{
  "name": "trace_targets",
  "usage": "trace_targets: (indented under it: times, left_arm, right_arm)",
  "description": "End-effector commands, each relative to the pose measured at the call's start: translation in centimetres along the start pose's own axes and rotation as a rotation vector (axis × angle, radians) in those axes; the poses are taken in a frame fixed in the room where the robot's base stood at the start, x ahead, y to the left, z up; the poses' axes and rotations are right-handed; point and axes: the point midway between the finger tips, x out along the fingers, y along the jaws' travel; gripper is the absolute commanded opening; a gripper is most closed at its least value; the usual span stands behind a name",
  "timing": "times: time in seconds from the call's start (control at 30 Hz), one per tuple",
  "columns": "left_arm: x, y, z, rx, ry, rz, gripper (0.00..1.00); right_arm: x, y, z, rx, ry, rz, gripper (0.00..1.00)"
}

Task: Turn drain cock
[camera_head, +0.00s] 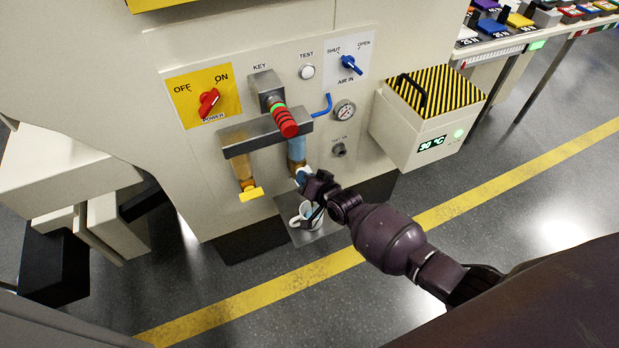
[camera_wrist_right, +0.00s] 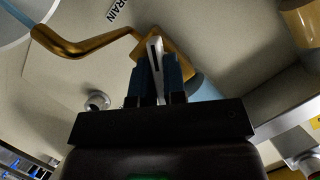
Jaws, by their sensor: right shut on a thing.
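The drain cock sits below a clear blue-filled sight tube (camera_head: 297,148) on the machine's front panel. Its brass body (camera_wrist_right: 178,42) and curved brass spout (camera_wrist_right: 68,44) show in the right wrist view, next to a label whose visible letters read "RAIN". My right gripper (camera_head: 304,178) is at the cock, with its arm coming from the lower right. In the wrist view its blue-padded fingers (camera_wrist_right: 155,78) are shut on a pale flat lever (camera_wrist_right: 156,60), the cock's handle. The gripper hides part of the cock in the head view. My left gripper is not in view.
A white mug (camera_head: 297,220) stands close below the cock, partly hidden by my gripper.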

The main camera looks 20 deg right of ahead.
Motion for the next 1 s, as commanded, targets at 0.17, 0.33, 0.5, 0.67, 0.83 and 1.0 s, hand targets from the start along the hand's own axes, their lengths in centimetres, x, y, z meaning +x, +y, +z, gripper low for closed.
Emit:
trace_targets:
  times: [0.17, 0.33, 0.5, 0.67, 0.83, 1.0]
  left_arm:
    - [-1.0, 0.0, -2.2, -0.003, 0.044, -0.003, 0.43]
    - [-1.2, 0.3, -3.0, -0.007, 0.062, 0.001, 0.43]
    - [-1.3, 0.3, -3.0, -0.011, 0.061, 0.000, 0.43]
    - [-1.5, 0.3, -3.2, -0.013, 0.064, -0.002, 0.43]
    - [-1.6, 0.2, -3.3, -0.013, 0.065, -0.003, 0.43]
    - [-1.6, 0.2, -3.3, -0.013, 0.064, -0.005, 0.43]
  right_arm:
    - [0.0, -0.7, -0.6, -0.150, 0.007, 0.060, 0.00]
    - [0.0, -0.6, -0.3, -0.289, 0.004, 0.121, 0.00]
    - [0.0, -0.4, 0.0, -0.411, 0.002, 0.172, 0.00]
    - [0.0, -0.3, 0.0, -0.500, 0.001, 0.208, 0.00]
    - [0.0, -0.3, 0.1, -0.562, 0.001, 0.233, 0.00]
    - [0.0, -0.3, 0.1, -0.595, 0.002, 0.246, 0.00]
